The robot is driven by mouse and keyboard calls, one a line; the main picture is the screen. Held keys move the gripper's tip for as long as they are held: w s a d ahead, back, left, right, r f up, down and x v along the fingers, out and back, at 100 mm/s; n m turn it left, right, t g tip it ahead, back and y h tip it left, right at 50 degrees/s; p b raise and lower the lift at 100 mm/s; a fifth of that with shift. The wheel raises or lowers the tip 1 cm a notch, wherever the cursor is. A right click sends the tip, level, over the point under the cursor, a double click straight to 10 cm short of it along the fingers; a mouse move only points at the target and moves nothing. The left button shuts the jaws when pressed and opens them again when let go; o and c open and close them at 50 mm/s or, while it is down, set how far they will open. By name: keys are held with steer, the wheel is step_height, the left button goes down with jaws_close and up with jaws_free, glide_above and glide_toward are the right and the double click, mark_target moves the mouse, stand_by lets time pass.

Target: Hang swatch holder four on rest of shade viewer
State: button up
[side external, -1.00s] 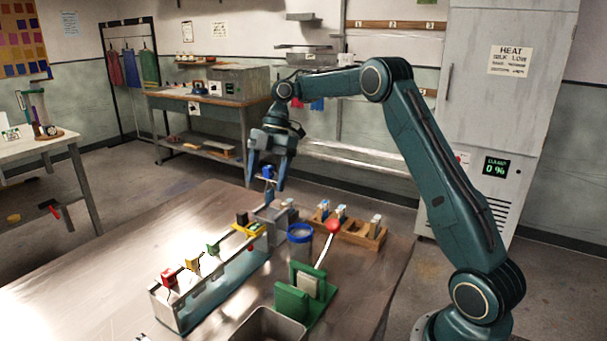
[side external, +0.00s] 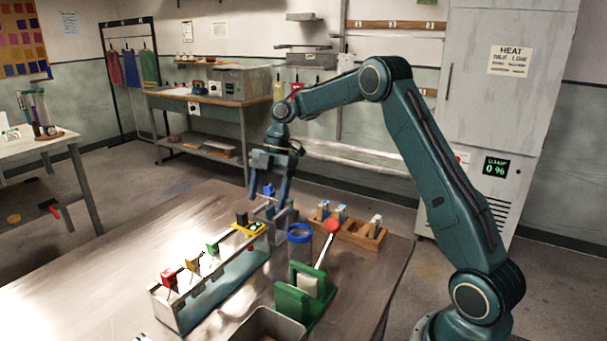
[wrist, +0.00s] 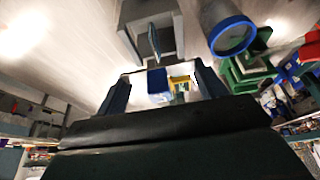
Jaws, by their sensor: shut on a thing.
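My gripper (side external: 266,195) is shut on a swatch holder with a blue block (side external: 268,189) on top. In the wrist view the blue block (wrist: 160,85) sits between the two fingers of my gripper (wrist: 160,78). A thin swatch (wrist: 155,42) extends from it towards a grey, open-sided stand (wrist: 177,38), which seems to be the shade viewer. In the side view this grey stand (side external: 284,228) is just below my gripper. I cannot tell whether the holder touches its rest. No number is readable on the holder.
A long trough (side external: 218,287) to the left carries several coloured holders along its top. A blue-rimmed jar (side external: 300,238) stands close to the grey stand. A wooden block rack (side external: 362,234), a green clamp-like device (side external: 300,298) and a metal bin (side external: 268,325) stand nearby.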

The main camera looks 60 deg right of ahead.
mark_target(269, 205)
steer(key=shift+f, duration=1.75)
steer(key=o, duration=1.1)
steer(key=shift+c, duration=0.2)
steer(key=shift+r, duration=0.1)
steer(key=v, duration=0.7)
steer(key=shift+d+r, duration=0.1)
